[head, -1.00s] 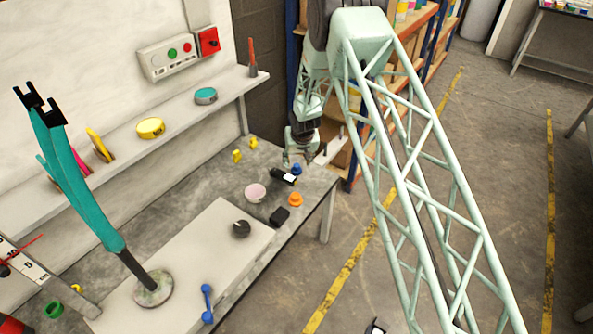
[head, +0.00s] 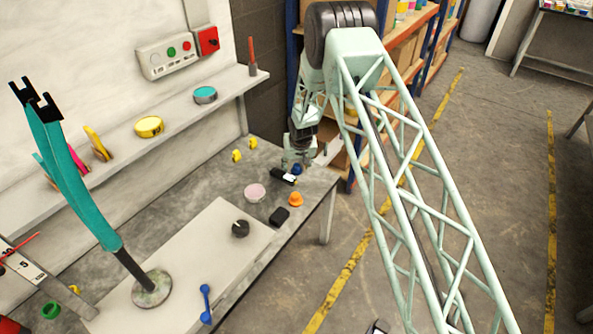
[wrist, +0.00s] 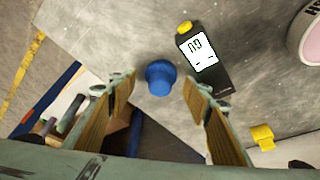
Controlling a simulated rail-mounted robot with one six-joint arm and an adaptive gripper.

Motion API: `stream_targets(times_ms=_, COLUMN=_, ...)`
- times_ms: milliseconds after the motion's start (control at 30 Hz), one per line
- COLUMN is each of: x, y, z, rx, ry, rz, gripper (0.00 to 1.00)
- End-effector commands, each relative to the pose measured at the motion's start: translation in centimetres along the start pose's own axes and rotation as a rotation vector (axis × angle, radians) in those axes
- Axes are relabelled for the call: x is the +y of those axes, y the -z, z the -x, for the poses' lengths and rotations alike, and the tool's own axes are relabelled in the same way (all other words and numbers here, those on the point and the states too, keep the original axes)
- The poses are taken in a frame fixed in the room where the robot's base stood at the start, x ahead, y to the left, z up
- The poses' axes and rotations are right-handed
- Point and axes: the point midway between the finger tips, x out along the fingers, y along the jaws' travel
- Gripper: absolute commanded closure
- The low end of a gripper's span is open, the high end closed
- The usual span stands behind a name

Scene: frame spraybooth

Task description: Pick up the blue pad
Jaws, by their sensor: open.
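The blue pad (wrist: 160,77) is a small round blue piece with a knob shape, on the grey bench near its far right corner. It also shows in the head view (head: 297,169), partly covered by my gripper. My gripper (wrist: 157,90) is open and empty; its two fingers stand to either side of the blue pad in the wrist view, with the pad just beyond and between the tips. I cannot tell the exact height of the tips above it. In the head view my gripper (head: 296,162) is over the bench corner.
A black meter with a white display (wrist: 202,57) lies close beside the pad. A pink roll (head: 254,193), an orange piece (head: 295,200), a black block (head: 279,216) and yellow pieces (head: 237,156) are on the bench (head: 215,180). The bench edge is close by.

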Motion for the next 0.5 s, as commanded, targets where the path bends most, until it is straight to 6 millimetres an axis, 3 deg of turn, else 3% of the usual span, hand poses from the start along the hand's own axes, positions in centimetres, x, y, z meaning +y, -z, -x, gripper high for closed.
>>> stream_targets(times_ms=200, x=0.0, y=-0.01, z=0.0, rx=0.0, ry=0.0, rz=0.0, gripper=0.55)
stream_targets(times_ms=500, x=0.0, y=-0.01, z=-0.01, rx=0.0, ry=0.0, rz=0.0, gripper=0.8)
